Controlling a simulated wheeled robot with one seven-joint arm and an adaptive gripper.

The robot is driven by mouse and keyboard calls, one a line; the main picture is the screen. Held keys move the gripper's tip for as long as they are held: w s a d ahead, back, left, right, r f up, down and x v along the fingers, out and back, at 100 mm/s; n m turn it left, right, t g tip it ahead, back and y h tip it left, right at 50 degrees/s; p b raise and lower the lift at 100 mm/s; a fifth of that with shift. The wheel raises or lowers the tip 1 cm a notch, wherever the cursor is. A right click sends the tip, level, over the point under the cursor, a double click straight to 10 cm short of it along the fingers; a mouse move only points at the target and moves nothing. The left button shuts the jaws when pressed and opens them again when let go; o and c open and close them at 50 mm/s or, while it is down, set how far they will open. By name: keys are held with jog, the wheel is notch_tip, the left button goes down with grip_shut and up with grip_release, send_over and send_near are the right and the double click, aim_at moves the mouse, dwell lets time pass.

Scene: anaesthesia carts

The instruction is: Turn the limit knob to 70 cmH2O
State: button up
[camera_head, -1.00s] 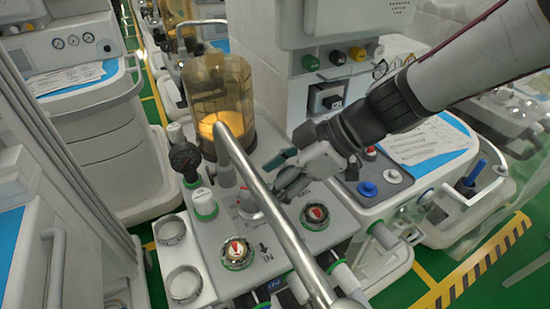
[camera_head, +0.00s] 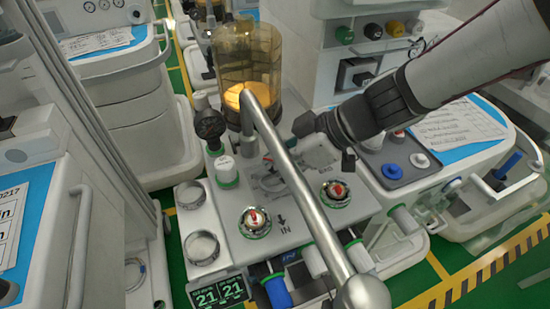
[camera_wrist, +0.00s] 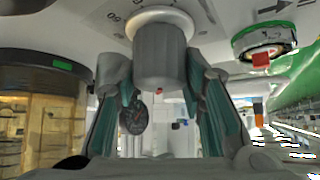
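The limit knob is a grey ribbed cylinder (camera_wrist: 160,55) on a round white base with scale marks, at the top centre of the wrist view. My gripper (camera_wrist: 161,72) has one finger on each side of it, and the fingertips appear to touch its sides. Scale numbers show beside the base, but I cannot read which value the knob points to. There the rail and fingers hide much of the knob.
Two green-ringed knobs, left (camera_head: 255,222) and right (camera_head: 336,193), flank the area. An amber-lit canister (camera_head: 247,70) and a black gauge (camera_head: 210,125) stand behind. A display (camera_head: 218,292) reads 21 21.

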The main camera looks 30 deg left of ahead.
jog(key=shift+w+f+m+t+b, duration=0.15)
jog(key=shift+m+t+b, duration=0.2)
jog(key=shift+b, duration=0.75)
jog(key=m+t+b, duration=0.1)
jog(key=b, duration=0.2)
jog(key=shift+m, duration=0.25)
jog(key=m+t+b, duration=0.1)
jog(key=b, duration=0.1)
jog(key=shift+b, duration=0.3)
jog(key=shift+m+t+b, duration=0.55)
jog(key=shift+m, duration=0.25)
jog(key=o, duration=1.2)
jog(key=shift+r, duration=0.2)
jog(key=v, duration=1.2)
jog(key=shift+d+f, duration=0.15)
